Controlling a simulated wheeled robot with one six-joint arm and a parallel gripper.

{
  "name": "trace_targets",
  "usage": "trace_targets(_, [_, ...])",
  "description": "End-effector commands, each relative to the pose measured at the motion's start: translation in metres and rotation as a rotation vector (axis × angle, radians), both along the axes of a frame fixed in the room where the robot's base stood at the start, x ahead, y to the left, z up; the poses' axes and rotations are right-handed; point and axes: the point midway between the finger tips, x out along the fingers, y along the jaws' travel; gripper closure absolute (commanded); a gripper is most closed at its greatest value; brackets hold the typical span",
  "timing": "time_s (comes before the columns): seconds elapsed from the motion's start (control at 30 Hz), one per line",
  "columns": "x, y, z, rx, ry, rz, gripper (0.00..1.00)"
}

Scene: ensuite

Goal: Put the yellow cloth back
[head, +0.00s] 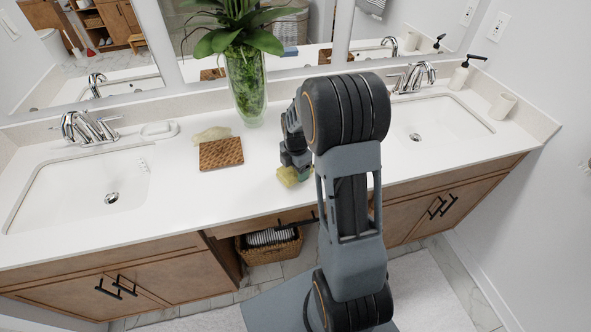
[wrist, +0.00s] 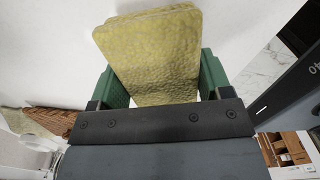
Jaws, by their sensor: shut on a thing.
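The yellow cloth (head: 291,177) is at my gripper (head: 296,160), over the counter right of the brown woven mat (head: 221,153). In the wrist view the yellow cloth (wrist: 155,55) is a thick, textured pad between the green fingers of my gripper (wrist: 160,88), which is shut on it. It sticks out past the fingertips. I cannot tell whether it touches the counter. My arm hides part of the gripper in the head view.
A pale yellowish item (head: 211,134) lies behind the mat. A glass vase with a plant (head: 247,85) stands at the back. Sinks lie left (head: 80,190) and right (head: 440,122). A soap dish (head: 160,129) sits by the left faucet. The counter in front of the mat is clear.

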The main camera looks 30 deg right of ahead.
Motion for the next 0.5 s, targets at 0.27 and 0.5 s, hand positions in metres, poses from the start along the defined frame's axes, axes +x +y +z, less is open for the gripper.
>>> trace_targets(0.27, [-0.0002,0.0,-0.0089,0.0,-0.001,0.0,0.47])
trace_targets(0.5, [-0.0002,0.0,-0.0129,0.0,-0.001,0.0,0.26])
